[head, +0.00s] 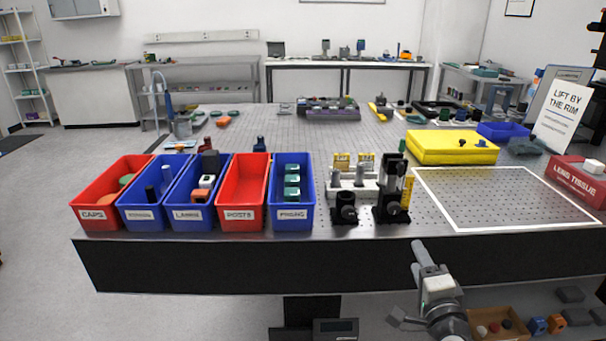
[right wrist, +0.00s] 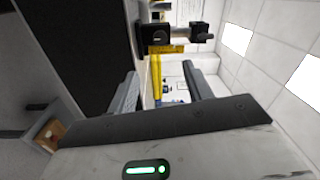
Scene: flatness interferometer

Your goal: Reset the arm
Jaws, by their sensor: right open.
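My right gripper (head: 410,279) is in front of the table's front edge, at the lower right of the head view, below the level of the tabletop. Its two fingers stand apart with nothing between them. The right wrist view also shows the open fingers (right wrist: 160,72), with free space between them and black optical mounts beyond. My left arm and gripper are not in the head view.
The perforated optical table (head: 340,260) has a dark front face close to my right gripper. Red and blue bins (head: 238,195), black mounts (head: 391,205) and a yellow case (head: 450,148) stand on it. A white-outlined area (head: 500,200) is clear. An open box (head: 497,325) sits on a lower shelf.

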